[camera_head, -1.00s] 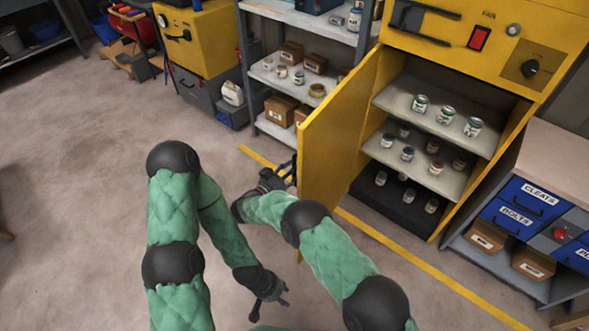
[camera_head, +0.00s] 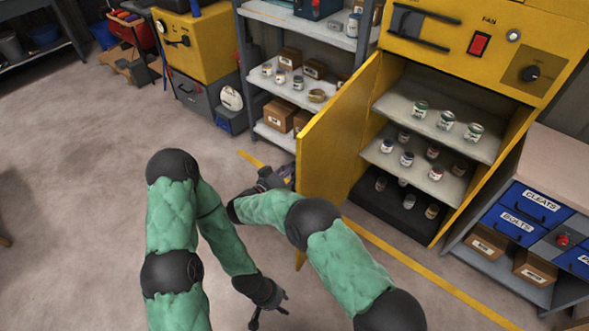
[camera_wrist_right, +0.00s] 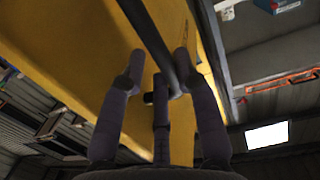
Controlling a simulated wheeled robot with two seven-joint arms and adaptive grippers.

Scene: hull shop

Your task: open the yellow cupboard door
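The yellow cupboard door (camera_head: 340,135) stands wide open, swung out to the left of the yellow cupboard (camera_head: 470,65). Its outer face fills much of the right wrist view (camera_wrist_right: 75,50). My right gripper (camera_head: 280,178) is at the door's outer side, partly hidden by the door in the head view. In the wrist view, a dark bar handle (camera_wrist_right: 148,35) runs between the spread fingers of this gripper (camera_wrist_right: 160,70). The right finger looks close to the bar, with a gap at the left finger. My left gripper (camera_head: 268,312) is low over the floor, fingers apart and empty.
Cans and jars stand on the cupboard shelves (camera_head: 405,105). A grey shelf rack (camera_head: 285,85) with boxes is behind the door. A drawer bench (camera_head: 560,165) stands right of the cupboard. The floor (camera_head: 80,190) at the left is clear.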

